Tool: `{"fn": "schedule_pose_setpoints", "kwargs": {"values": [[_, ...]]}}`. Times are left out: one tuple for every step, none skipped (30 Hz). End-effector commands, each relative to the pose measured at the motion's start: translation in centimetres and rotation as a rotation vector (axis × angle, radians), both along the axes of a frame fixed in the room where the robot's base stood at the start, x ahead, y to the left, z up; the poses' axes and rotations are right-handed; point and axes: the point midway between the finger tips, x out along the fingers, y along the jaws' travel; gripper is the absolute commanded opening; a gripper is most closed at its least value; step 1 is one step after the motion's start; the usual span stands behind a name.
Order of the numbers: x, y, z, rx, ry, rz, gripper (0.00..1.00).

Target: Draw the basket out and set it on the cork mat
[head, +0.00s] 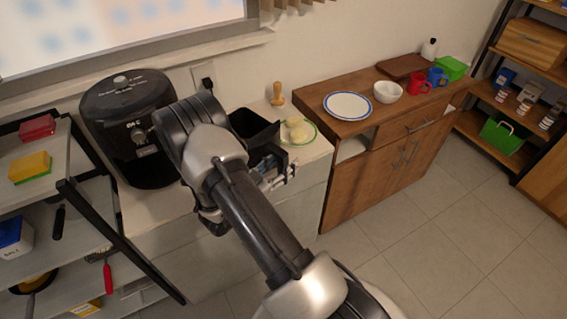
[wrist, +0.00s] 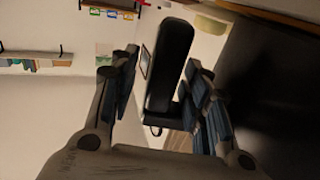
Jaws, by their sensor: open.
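The black basket (head: 254,127) is an open-topped box on the counter side right of the black air fryer (head: 128,112), with my arm across the space between them. My gripper (head: 273,174) is open at the basket's front. In the wrist view, a long black part that looks like the basket's handle (wrist: 170,65) stands between the open fingers of my gripper (wrist: 160,100). I cannot tell whether the fingers touch it. A large dark surface (wrist: 270,95) fills the right of that view. I cannot make out the cork mat; what lies under the basket is hidden.
A green-rimmed plate with a pale yellow item (head: 298,130) lies close to the basket's right. A wooden pestle-like object (head: 278,94) stands behind. A wooden sideboard (head: 350,180) is at right, a shelf rack (head: 75,195) at left.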

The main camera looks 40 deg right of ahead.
Motion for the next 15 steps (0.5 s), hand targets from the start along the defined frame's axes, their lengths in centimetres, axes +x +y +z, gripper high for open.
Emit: {"fn": "schedule_pose_setpoints", "kwargs": {"values": [[0.0,0.0,0.0,-0.001,0.000,0.001,0.44],[0.0,0.0,0.0,-0.001,0.000,0.001,0.44],[0.0,0.0,0.0,-0.001,0.000,0.001,0.44],[0.0,0.0,-0.1,0.002,0.004,0.001,0.44],[0.0,0.0,-0.1,0.002,0.004,0.001,0.44],[0.0,0.1,-0.1,0.002,0.004,0.001,0.44],[0.0,0.2,-0.1,0.002,0.004,0.002,0.44],[0.0,0.4,-0.1,0.001,0.004,0.003,0.44],[0.0,0.8,-0.1,0.001,0.003,0.004,0.44],[0.0,1.1,-0.1,0.001,0.003,0.005,0.44],[0.0,1.5,-0.1,0.001,0.003,0.004,0.44],[0.0,2.2,-0.1,0.001,0.003,0.007,0.44],[-0.1,2.8,-0.1,0.001,0.003,0.006,0.44],[-0.1,3.5,-0.1,0.001,0.003,0.008,0.44],[-0.2,4.3,-0.1,0.001,0.003,0.007,0.44]]}}
